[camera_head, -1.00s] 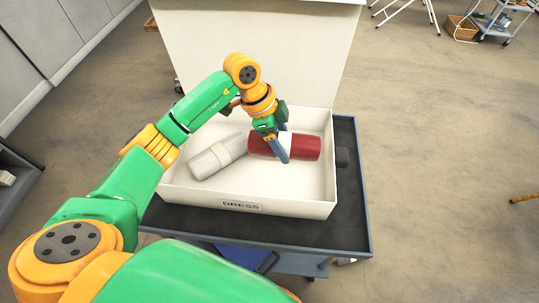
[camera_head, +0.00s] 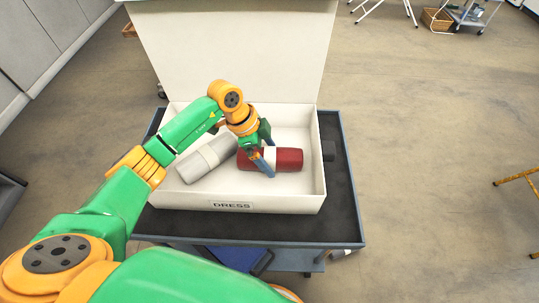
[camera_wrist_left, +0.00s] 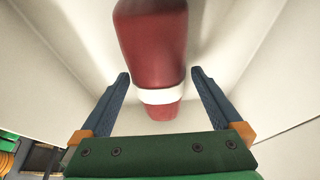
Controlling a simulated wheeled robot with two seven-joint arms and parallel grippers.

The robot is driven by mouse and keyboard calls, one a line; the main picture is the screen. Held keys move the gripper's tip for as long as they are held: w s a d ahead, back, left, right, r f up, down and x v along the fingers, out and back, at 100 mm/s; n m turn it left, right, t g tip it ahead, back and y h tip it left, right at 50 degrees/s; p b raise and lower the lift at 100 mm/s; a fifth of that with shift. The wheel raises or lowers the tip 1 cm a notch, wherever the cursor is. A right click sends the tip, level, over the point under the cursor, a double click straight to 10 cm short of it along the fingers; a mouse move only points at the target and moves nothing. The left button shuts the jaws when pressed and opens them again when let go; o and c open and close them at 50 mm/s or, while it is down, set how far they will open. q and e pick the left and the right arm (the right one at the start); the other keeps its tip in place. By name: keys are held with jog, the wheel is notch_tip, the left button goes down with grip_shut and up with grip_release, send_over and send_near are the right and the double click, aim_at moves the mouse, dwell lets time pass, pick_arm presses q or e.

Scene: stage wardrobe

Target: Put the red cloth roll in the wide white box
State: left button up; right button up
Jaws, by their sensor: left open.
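The red cloth roll (camera_head: 285,158), with a white band, lies in the right part of the wide white box (camera_head: 282,202), which is labelled DRESS. It also shows in the left wrist view (camera_wrist_left: 152,45). My left gripper (camera_head: 270,160) is open over the roll's banded left part, partly hiding it. In the left wrist view my left gripper (camera_wrist_left: 160,80) has its two fingers apart, one to each side of the roll near the band, with gaps between. My right gripper is not in view.
A light grey roll (camera_head: 206,160) with a pale band lies tilted in the left part of the box. The box's open lid (camera_head: 235,50) stands up behind it.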

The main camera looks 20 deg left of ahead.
pick_arm(q)
jog(key=v, duration=1.1)
jog(key=shift+r, duration=0.1)
